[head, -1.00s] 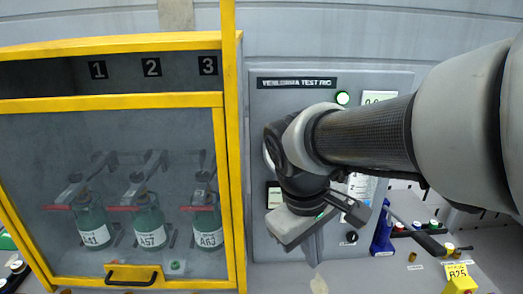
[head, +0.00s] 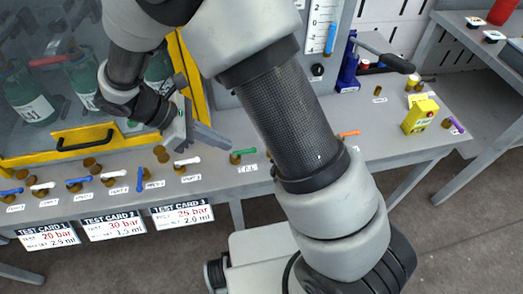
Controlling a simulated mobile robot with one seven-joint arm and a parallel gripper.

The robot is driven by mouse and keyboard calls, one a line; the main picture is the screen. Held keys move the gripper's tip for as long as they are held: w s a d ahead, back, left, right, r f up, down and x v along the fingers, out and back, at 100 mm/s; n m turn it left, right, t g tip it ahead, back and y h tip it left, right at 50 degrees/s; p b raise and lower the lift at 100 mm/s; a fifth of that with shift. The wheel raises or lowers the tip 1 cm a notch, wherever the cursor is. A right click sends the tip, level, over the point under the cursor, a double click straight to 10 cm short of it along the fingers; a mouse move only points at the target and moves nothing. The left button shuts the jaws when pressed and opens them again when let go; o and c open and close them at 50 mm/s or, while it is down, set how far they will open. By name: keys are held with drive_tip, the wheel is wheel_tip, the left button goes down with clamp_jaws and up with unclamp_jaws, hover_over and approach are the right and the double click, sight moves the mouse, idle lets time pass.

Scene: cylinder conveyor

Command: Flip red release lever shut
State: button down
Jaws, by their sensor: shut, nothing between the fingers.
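No lever that is clearly the red release lever shows; it may be hidden behind my arm. A red bar (head: 47,61) crosses a green cylinder (head: 30,98) behind the cabinet's clear front. Small coloured levers line the bench's front edge: several blue and white ones, a green lever (head: 243,152), an orange lever (head: 349,133) and a purple lever (head: 457,124). My gripper (head: 212,138) is shut and empty, above the bench just right of the yellow cabinet frame. It points right, above and left of the green lever.
A blue hand pump (head: 348,66) with a long black-gripped handle (head: 398,63) stands behind my arm. A yellow box (head: 420,117) sits on the bench (head: 390,150) at right. Test cards (head: 182,214) hang at the front. A red object (head: 501,12) stands on another table.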

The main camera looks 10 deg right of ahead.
drive_tip(key=b+x, duration=0.2)
drive_tip(key=x, duration=0.8)
drive_tip(key=shift+d+f, duration=0.2)
drive_tip(key=shift+d, duration=0.05)
drive_tip(key=shift+d+f, duration=0.1)
drive_tip(key=shift+d, duration=1.65)
